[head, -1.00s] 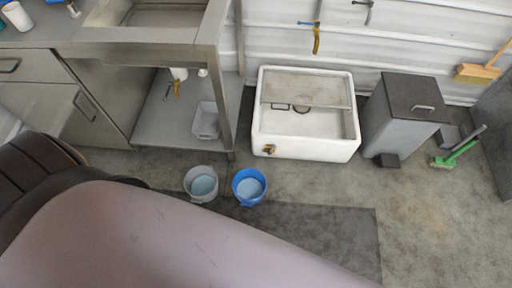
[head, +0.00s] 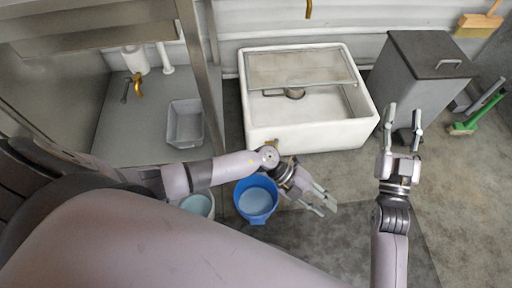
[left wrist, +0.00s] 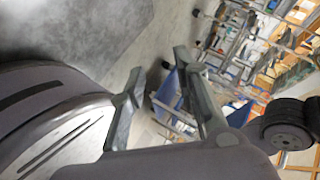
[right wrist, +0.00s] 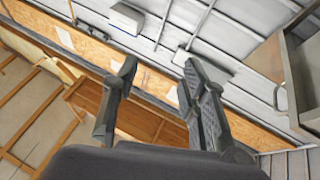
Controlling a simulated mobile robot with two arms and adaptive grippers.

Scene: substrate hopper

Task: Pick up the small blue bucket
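The small blue bucket (head: 256,202) stands upright on the floor below the white sink in the head view, with pale blue contents inside. My left gripper (head: 326,203) is open and empty to the right of the bucket; its wrist passes close to the bucket's upper right rim, and I cannot tell if they touch. In the left wrist view the left fingers (left wrist: 158,88) are apart with nothing between them. My right gripper (head: 404,122) is open and empty, raised in front of the grey bin. Its fingers (right wrist: 157,88) are apart in the right wrist view.
A grey bucket (head: 198,206) stands left of the blue one, partly hidden by my left arm. The white sink (head: 310,136) stands behind, a grey pedal bin (head: 424,78) at right. A grey tub (head: 186,124) sits on the steel shelf.

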